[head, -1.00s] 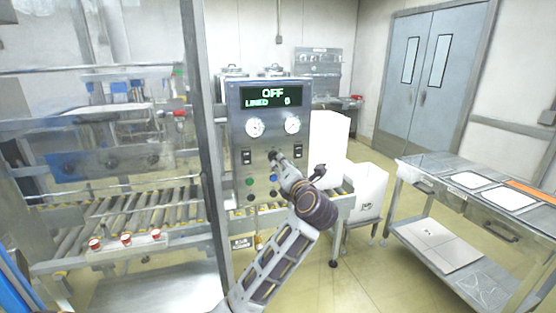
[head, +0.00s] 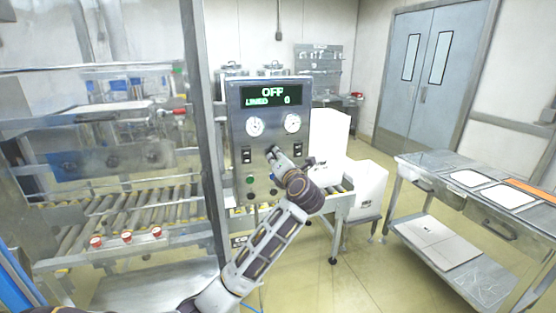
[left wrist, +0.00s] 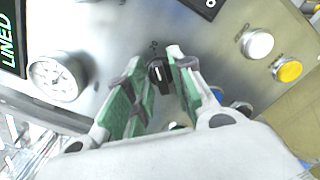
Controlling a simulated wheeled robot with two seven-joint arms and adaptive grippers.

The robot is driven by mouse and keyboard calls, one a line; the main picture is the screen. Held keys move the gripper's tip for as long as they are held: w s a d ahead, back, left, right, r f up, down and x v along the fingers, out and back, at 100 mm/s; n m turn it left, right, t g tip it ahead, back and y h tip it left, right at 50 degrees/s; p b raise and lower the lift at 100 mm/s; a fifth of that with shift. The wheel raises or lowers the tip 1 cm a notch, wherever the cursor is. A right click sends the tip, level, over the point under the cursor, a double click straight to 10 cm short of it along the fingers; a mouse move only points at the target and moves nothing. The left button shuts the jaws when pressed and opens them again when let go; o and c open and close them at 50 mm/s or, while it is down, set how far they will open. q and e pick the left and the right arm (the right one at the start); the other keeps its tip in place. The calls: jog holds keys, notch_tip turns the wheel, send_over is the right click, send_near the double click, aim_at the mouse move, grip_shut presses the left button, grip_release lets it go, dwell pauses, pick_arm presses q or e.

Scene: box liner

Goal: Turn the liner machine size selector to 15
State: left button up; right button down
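The liner machine control panel (head: 240,185) stands ahead in the head view, its display (head: 271,96) showing OFF and LINED 0. The size selector, a small black knob (left wrist: 159,76) with a white mark, shows in the left wrist view; its number marks are too small to read. My left gripper (head: 273,150) is at the middle of the panel. In the left wrist view the left gripper (left wrist: 155,57) has its green-padded fingers apart, one on each side of the knob. I cannot tell whether either finger touches it. My right gripper is out of view.
Near the knob are a round gauge (left wrist: 58,80), a white button (left wrist: 257,44), a yellow button (left wrist: 288,70) and a black switch (head: 298,150). A roller conveyor (head: 120,210) is on the left, white boxes (head: 328,135) behind, a steel table (head: 440,170) on the right.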

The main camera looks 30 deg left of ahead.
pick_arm(q)
grip_shut()
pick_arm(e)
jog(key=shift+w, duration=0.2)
